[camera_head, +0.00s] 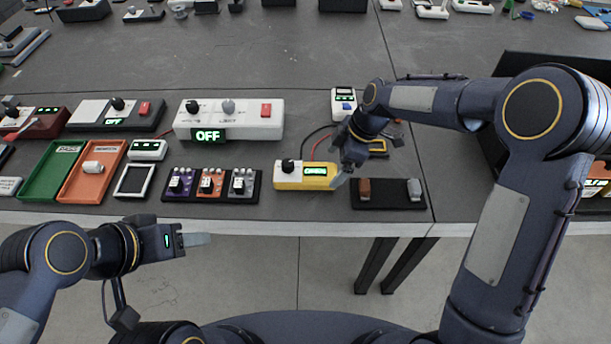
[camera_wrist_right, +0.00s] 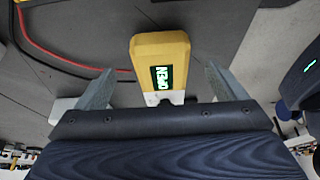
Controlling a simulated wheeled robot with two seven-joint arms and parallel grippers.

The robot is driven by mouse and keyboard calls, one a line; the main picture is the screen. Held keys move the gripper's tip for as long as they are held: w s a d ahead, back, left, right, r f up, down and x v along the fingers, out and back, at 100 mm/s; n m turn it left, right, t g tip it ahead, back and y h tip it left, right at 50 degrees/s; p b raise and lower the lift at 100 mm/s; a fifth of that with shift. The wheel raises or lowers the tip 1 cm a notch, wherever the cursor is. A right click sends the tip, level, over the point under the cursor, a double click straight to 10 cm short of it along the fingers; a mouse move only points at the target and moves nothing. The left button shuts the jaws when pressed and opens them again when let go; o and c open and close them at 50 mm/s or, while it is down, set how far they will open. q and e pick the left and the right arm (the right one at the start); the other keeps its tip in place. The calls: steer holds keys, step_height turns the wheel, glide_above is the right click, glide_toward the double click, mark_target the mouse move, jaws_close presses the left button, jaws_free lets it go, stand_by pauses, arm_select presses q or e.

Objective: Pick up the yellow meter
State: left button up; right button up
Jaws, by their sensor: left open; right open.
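The yellow meter (camera_head: 316,176) lies on the grey table near its front edge, with a yellow end, a white end with a black knob and a lit green display. In the right wrist view the meter (camera_wrist_right: 160,62) lies between the two fingers, its display reading OPEN. My right gripper (camera_head: 345,168) is at the meter's right end. In its wrist view the right gripper (camera_wrist_right: 160,85) is open, with a gap on both sides of the meter. My left gripper (camera_head: 200,239) is open and empty, in front of the table's edge at the left.
A black holder (camera_head: 388,203) with two small blocks sits right of the meter. A black tray (camera_head: 211,187) with several small modules sits to its left. A white box (camera_head: 228,120) reading OFF stands behind. Red and black cables (camera_wrist_right: 60,62) run near the meter.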

mark_target(329, 171)
steer(key=x, duration=0.4)
steer(key=shift+a+f, duration=0.1)
steer(key=shift+f, duration=0.3)
steer(key=c, duration=1.2)
